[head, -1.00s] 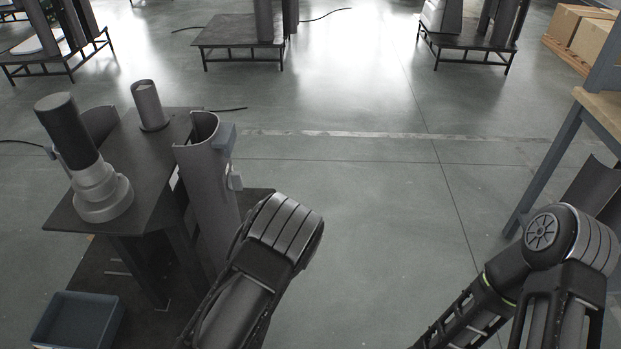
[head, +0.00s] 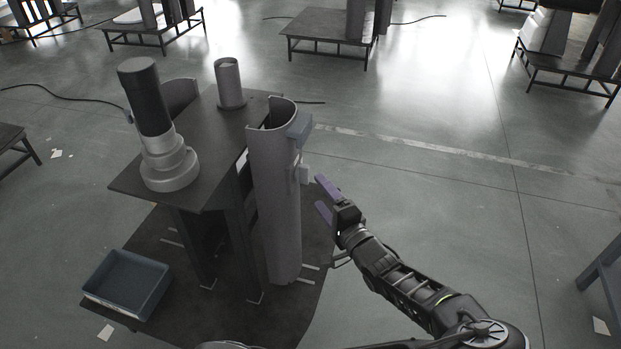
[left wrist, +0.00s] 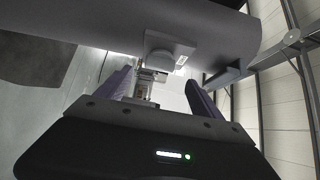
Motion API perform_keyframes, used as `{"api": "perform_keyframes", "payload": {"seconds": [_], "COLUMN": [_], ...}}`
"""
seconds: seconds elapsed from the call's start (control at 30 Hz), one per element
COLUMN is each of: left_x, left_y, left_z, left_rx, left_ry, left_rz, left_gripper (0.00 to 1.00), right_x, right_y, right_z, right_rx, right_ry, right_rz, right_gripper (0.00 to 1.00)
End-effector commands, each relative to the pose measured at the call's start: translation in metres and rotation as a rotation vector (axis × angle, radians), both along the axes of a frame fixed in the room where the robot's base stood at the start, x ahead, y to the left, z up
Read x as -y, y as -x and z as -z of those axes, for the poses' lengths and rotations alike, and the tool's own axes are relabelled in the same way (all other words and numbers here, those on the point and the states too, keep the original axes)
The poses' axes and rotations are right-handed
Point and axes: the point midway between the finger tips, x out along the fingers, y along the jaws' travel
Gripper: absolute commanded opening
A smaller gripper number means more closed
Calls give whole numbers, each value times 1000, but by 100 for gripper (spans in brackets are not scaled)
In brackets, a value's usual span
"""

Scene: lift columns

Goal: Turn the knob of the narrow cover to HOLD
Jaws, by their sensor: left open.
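The narrow cover (head: 274,205) is a tall, curved grey shell standing upright at the right side of the column stand. A small light-grey knob (head: 304,174) sticks out from its right side, below a blue-grey block (head: 299,130). My left gripper (head: 322,201) has purple fingers; it is open and empty, just right of the knob and apart from it. In the left wrist view, the cover (left wrist: 215,30) spans the top and a rounded grey knob (left wrist: 158,62) sits on a plate ahead, between the fingers' directions. Its markings are too small to read. My right gripper is out of view.
A dark stand top (head: 205,130) carries a black-and-grey cylinder (head: 155,125) and a small grey tube (head: 229,83). A blue-grey bin (head: 126,284) sits low at the left. Other stands are farther back.

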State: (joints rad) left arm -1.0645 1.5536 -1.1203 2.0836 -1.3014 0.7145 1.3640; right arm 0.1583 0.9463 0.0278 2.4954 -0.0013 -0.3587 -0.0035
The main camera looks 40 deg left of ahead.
Motion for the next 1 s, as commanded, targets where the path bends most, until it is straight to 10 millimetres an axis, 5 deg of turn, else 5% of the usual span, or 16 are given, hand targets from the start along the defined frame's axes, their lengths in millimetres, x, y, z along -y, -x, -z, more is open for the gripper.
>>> {"api": "perform_keyframes", "payload": {"seconds": [0.5, 0.87, 1.0], "left_x": [-61, -68, -68], "left_y": [-28, -32, -32], "left_z": [1, 1, 1], "left_rx": [-1, -3, -3], "left_ry": [0, 1, 1], "left_rz": [-3, -1, -1], "left_gripper": [76, 76, 67], "right_x": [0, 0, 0], "right_y": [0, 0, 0], "right_z": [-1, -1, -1], "right_rx": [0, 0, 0], "right_ry": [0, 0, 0], "right_rz": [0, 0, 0], "right_gripper": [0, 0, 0]}}
